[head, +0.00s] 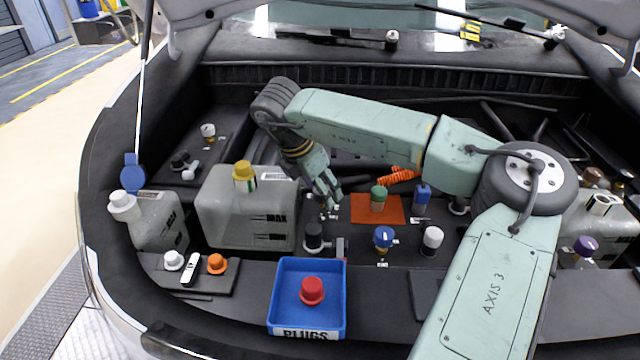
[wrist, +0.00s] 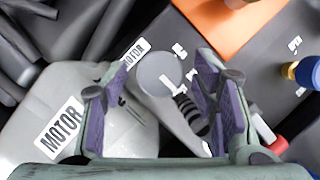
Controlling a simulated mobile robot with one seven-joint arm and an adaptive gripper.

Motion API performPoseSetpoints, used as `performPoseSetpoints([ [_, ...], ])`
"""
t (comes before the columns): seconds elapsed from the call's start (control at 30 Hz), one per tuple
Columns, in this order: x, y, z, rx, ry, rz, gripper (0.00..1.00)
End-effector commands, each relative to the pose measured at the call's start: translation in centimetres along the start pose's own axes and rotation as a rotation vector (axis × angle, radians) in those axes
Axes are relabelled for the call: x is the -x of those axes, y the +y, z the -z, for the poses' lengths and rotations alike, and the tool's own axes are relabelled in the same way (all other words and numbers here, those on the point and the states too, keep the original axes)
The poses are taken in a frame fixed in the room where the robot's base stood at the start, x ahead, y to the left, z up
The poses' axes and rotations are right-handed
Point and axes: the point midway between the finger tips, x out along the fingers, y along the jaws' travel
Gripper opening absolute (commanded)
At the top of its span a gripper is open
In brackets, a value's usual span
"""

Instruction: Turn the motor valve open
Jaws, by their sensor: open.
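In the wrist view a grey round-topped part (wrist: 160,73) stands beside a MOTOR label (wrist: 133,52), and a grey arm-like piece runs from it down to the right. I take it for the motor valve. My gripper (wrist: 160,95) is open, with its purple-padded fingers on either side of this part. I cannot tell whether they touch it. In the head view my gripper (head: 328,196) points down just right of the grey tank (head: 240,215) and mostly hides the valve. The tank also carries a MOTOR label in the wrist view (wrist: 60,130).
Right of my gripper are a green-topped part on an orange mat (head: 362,215), a blue knob (head: 383,236) and a white knob (head: 432,237). A black cap (head: 313,235) stands close below. A blue PLUGS bin (head: 335,315) holding a red plug is in front.

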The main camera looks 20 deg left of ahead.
Motion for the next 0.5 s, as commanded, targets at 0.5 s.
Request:
performPoseSetpoints([
  [0.5, -0.14, -0.02, 0.02, 0.000, 0.000, 0.001, 0.37],
])
